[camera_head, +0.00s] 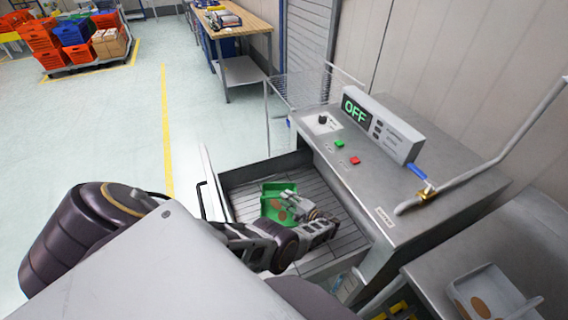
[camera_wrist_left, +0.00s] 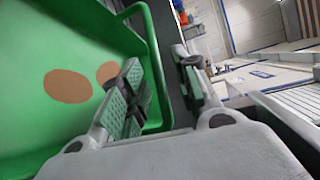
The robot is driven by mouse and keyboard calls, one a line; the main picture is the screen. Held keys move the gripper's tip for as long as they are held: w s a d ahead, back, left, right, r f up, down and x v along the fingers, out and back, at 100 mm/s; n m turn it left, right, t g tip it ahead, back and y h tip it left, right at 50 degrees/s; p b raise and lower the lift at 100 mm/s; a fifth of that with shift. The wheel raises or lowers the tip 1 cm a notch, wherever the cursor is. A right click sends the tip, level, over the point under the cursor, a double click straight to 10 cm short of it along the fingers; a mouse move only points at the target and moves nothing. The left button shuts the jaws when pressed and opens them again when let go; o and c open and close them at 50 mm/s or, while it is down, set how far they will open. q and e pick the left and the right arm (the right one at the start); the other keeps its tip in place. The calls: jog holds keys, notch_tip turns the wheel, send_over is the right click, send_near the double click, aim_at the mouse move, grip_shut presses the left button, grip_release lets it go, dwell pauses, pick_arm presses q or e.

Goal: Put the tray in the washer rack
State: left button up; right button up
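A green tray (camera_head: 270,190) with brown spots lies in the slatted washer rack (camera_head: 340,228), inside the pulled-out drawer of the metal washer. My left gripper (camera_head: 291,206) is over the tray's right side and hides part of it. In the left wrist view the tray (camera_wrist_left: 40,110) fills the left, with two brown spots on its floor. The left gripper (camera_wrist_left: 165,85) is open there, one finger on the inner side of the tray's wall and the other outside, with a visible gap between them. My right gripper is not in view.
The washer's control box (camera_head: 385,125) reads OFF, near green and red buttons. A white tray (camera_head: 490,290) with brown spots is on the metal counter (camera_head: 520,240) at lower right. A wooden workbench (camera_head: 240,22) and stacked crates (camera_head: 75,35) stand farther back. The floor at left is clear.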

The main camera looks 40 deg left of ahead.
pick_arm(q)
jog(key=shift+s+d+r, duration=0.1)
jog(key=shift+d+r, duration=0.1)
jog(key=shift+d, duration=1.1)
jog(key=shift+s+d+r, duration=0.1)
jog(key=shift+d+r, duration=0.1)
jog(key=shift+d, duration=1.1)
